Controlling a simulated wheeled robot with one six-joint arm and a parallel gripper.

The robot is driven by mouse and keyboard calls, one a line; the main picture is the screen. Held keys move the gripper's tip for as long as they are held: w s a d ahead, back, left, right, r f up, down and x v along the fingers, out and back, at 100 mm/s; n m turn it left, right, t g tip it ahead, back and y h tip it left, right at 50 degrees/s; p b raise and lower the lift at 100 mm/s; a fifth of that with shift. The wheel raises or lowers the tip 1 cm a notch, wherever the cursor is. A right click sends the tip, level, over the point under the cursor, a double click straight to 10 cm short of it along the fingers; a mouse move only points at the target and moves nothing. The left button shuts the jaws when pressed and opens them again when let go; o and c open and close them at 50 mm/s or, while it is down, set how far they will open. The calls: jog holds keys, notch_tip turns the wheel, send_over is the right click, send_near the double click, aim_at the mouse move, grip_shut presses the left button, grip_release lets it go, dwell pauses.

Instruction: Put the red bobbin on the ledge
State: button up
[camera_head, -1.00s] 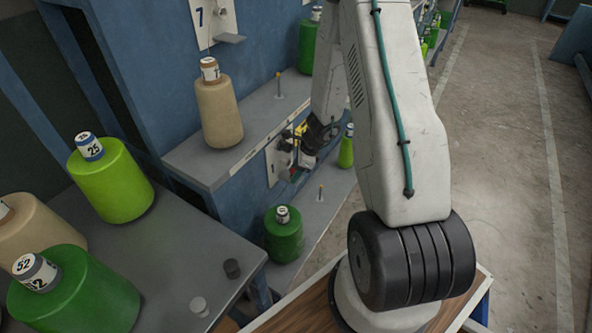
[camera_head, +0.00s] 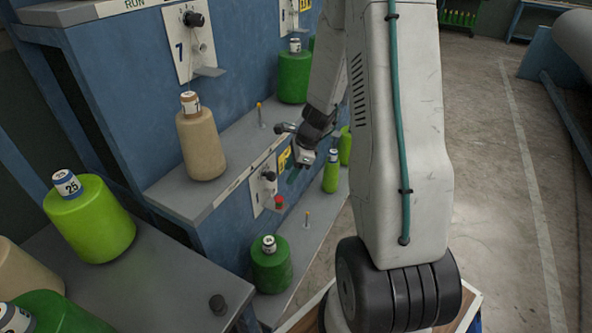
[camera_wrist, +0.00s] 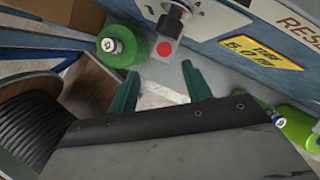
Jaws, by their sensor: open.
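The red bobbin (camera_head: 278,201) stands on the small grey ledge (camera_head: 268,212) below a black knob on the lower blue panel. In the wrist view the red bobbin (camera_wrist: 164,49) shows as a red round top on the ledge (camera_wrist: 154,64). My gripper (camera_head: 292,176) is open and empty, a little to the right of the bobbin and apart from it. In the wrist view the green fingers of my gripper (camera_wrist: 161,75) are spread, with the bobbin beyond their tips.
A black knob (camera_head: 270,176) sits just above the ledge. A green cone (camera_head: 271,265) stands on the shelf below, and a smaller green cone (camera_head: 331,172) stands to the right. A beige cone (camera_head: 201,142) is on the upper shelf. Open floor (camera_head: 490,180) lies right.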

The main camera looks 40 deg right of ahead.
jog(key=s+a+r+n+g, duration=0.1)
jog(key=s+a+r+n, duration=0.2)
jog(key=a+r+n, duration=0.5)
jog(key=s+a+r+n, duration=0.35)
jog(key=a+r, duration=0.25)
jog(key=r, duration=0.4)
jog(key=s+a+r+n+h, duration=0.1)
jog(key=s+r+n, duration=0.3)
jog(key=s, duration=0.5)
jog(key=s+a+r+n+h, duration=0.2)
jog(key=s+a+r+n, duration=0.2)
jog(key=s+n, duration=0.5)
jog(key=shift+a+r+g+h, duration=0.3)
jog(key=shift+r, duration=0.3)
